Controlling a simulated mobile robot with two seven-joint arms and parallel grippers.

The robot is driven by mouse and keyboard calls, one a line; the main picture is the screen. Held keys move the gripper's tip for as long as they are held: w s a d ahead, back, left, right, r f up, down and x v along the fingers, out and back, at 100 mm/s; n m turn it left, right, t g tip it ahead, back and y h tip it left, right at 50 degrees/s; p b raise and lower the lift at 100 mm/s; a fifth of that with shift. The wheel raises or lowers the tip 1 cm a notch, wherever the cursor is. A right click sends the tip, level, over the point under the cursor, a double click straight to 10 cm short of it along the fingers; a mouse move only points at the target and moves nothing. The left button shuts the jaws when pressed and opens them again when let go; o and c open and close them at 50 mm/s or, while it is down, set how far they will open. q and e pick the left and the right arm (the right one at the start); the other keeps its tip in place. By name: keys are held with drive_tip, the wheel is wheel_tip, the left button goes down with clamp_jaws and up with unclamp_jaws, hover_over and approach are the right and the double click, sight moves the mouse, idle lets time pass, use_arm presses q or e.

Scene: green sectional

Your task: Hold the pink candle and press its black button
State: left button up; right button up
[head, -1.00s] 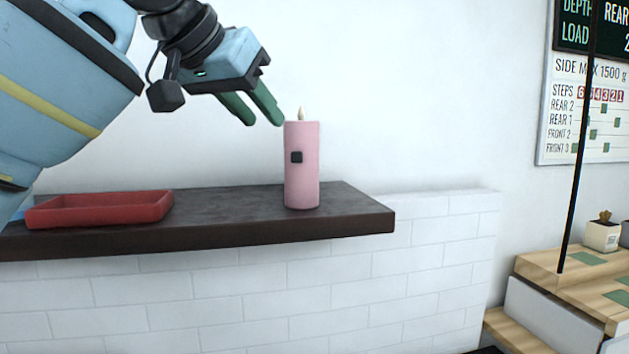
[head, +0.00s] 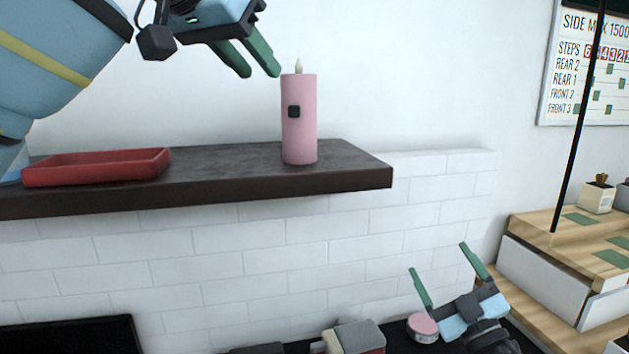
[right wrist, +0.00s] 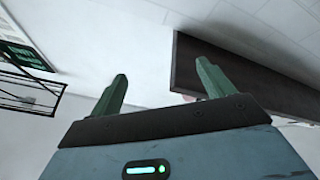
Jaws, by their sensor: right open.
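The pink candle (head: 299,135) stands upright on the dark shelf (head: 225,163), near its right end. My right gripper (head: 438,258) is low at the right, below the shelf, open and empty with fingers pointing up. In the right wrist view, its fingers (right wrist: 161,69) are spread, with the shelf's dark underside (right wrist: 255,85) behind one.
A red tray (head: 97,168) lies on the shelf's left part. Below, a round pink item (head: 423,327) sits beside my right gripper, and a grey and red object (head: 355,337) is left of it. Wooden steps (head: 570,237) and a black pole (head: 578,125) are at right.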

sight(299, 130)
wheel_tip(299, 130, up, 28)
drive_tip(key=a+n+g+y, duration=0.2)
drive_tip(key=n+y, duration=0.9)
drive_tip(key=n, duration=0.1)
drive_tip(key=a+r+n+g+y, duration=0.1)
drive_tip(key=a+r+n+g, duration=0.1)
drive_tip(key=a+n+g, duration=0.55)
drive_tip(key=a+f+n+h, duration=0.2)
drive_tip(key=a+n, duration=0.1)
drive_tip(key=a, duration=0.1)
drive_tip(key=w+a+f+n+t+h, duration=0.1)
drive_tip(key=a+f+n+h, duration=0.1)
drive_tip(key=a, duration=0.3)
drive_tip(key=w+a+f+n+h, duration=0.1)
drive_tip(key=a+f+n+h, duration=0.1)
drive_tip(key=a+n+h, duration=0.1)
drive_tip(key=shift+a+f+n+t+h, duration=0.2)
drive_tip(key=shift+a+h, duration=0.05)
drive_tip(key=shift+a, duration=0.15)
drive_tip(key=shift+a+f+n+t+h, duration=0.15)
drive_tip(key=shift+a+f+h, duration=0.1)
drive_tip(key=shift+a, duration=0.15)
drive_tip(key=h, duration=0.1)
drive_tip(key=w+n+t+h, duration=0.1)
drive_tip(key=shift+f+h, duration=0.2)
drive_tip(key=shift+h, duration=0.1)
drive_tip(key=shift+w+d+n+t+h, duration=0.15)
drive_tip(key=shift+d+n+t+h, duration=0.15)
drive_tip(key=shift+t+h, duration=0.4)
drive_tip(key=shift+x, duration=3.9)
